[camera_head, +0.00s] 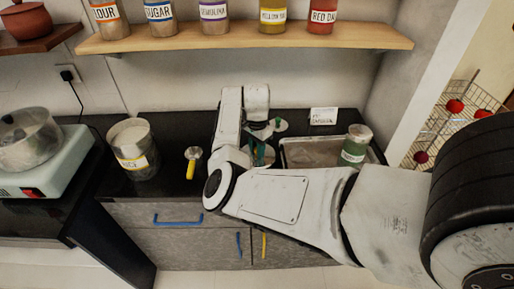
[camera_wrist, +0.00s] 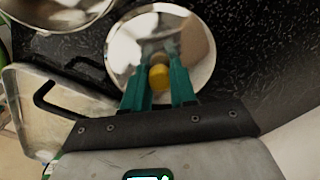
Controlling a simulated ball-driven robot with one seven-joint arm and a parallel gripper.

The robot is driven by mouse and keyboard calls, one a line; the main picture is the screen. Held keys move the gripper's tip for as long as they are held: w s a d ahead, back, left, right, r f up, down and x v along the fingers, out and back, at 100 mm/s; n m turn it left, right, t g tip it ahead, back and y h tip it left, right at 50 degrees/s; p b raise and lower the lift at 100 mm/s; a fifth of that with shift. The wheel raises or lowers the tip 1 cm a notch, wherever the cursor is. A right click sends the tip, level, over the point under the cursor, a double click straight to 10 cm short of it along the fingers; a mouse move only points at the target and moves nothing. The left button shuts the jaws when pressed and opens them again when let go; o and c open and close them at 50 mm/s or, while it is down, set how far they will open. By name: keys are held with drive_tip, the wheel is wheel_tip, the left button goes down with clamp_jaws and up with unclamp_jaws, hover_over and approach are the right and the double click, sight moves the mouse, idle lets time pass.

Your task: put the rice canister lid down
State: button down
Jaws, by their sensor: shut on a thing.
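The rice canister lid (camera_wrist: 121,57), a shiny round metal disc with a yellow knob (camera_wrist: 159,77), is in the wrist view. My gripper (camera_wrist: 158,88) has its teal fingers shut on the knob. The dark speckled counter shows beyond the lid; I cannot tell whether the lid touches it. In the head view my arm hides most of the gripper (camera_head: 262,153), and I cannot make out the lid there. A metal canister with a yellow label (camera_head: 133,150) stands upright and open on the counter at left; its lettering is hard to read.
A scoop with a yellow handle (camera_head: 191,166) lies right of the open canister. A metal tray (camera_head: 312,150) at right holds a green-labelled canister (camera_head: 355,145). A white card (camera_head: 323,116) stands behind the tray.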

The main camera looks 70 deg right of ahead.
drive_tip(key=shift+f, duration=0.15)
drive_tip(key=c, duration=0.9)
unclamp_jaws()
